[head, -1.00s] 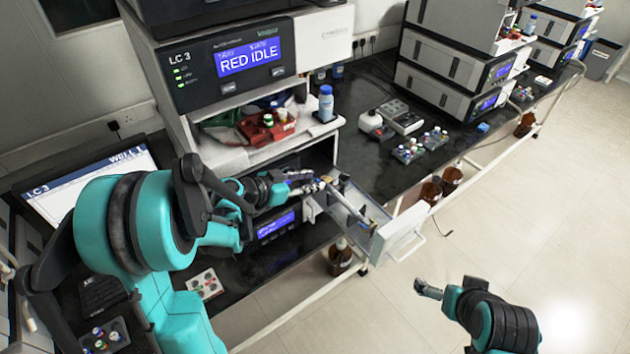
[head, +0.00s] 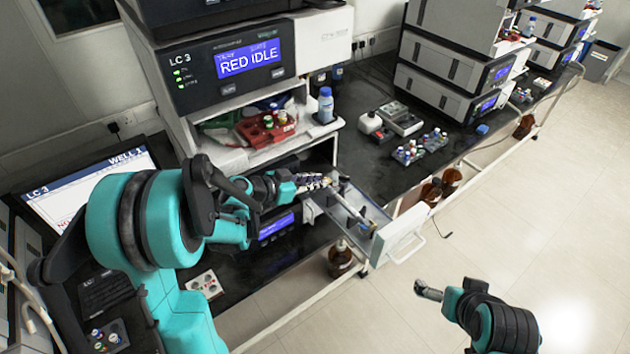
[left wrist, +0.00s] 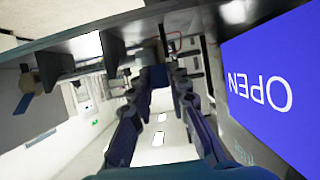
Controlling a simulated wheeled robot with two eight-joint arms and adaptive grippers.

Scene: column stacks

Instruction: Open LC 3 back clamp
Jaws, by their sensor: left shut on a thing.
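The LC 3 unit (head: 222,67) stands at the left with its screen reading RED IDLE. Its drawer (head: 398,236) is pulled out, with a pale column (head: 349,209) lying lengthwise in it. A dark front clamp (head: 366,228) shows near the drawer front. My left gripper (head: 327,182) is at the drawer's back end, at the back clamp, and its fingers hide most of it. In the left wrist view its fingers (left wrist: 158,80) close on a dark piece, which seems to be the back clamp. My right gripper (head: 428,292) hangs over the floor, away from the unit; its jaw gap is unclear.
A blue screen (left wrist: 268,88) reading OPEN, upside down, is close beside my left gripper. A shelf with a red tray (head: 266,128) and a blue-capped bottle (head: 325,105) is above the drawer. A brown bottle (head: 340,258) stands below it.

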